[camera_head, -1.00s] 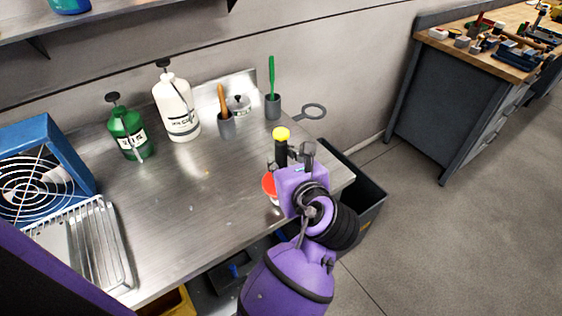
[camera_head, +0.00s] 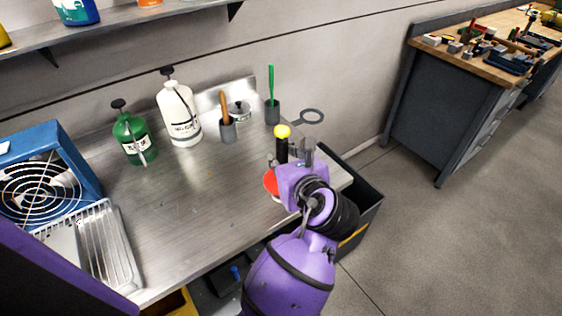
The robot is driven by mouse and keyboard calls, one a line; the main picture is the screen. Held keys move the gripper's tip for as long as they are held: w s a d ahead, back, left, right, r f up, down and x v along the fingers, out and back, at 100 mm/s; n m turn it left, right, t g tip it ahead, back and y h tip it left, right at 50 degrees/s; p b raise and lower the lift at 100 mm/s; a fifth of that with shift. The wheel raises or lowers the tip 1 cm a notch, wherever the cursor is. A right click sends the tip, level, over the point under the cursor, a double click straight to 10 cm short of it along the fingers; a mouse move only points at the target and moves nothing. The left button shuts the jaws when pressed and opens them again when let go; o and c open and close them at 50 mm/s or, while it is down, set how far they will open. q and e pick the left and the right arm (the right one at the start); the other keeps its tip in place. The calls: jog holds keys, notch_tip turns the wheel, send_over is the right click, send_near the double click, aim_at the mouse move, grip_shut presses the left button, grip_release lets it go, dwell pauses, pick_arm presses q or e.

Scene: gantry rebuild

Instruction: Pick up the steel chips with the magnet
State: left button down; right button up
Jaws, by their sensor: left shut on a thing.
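My left gripper (camera_head: 296,158) is shut on an upright tool with a black handle (camera_head: 281,151) and a yellow knob on top, which looks like the magnet. A red round part (camera_head: 270,182) shows below the handle, partly hidden by my gripper, and seems to belong to the tool. The tool is over the right part of the steel bench top (camera_head: 190,215). I cannot tell whether its underside touches the bench. I cannot make out steel chips; only faint specks show on the bench. My right gripper is not in view.
A blue fan unit (camera_head: 75,150) and ribbed tray (camera_head: 108,245) are left. A dark bin (camera_head: 365,200) stands right.

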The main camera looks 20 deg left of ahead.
pick_arm(q)
jog(key=shift+r, duration=0.1)
jog(key=w+a, duration=0.5)
jog(key=w, duration=0.8)
jog(key=shift+w, duration=0.25)
dwell(0.6)
dwell(0.3)
jog(key=shift+f, duration=0.8)
jog(key=shift+r, duration=0.15)
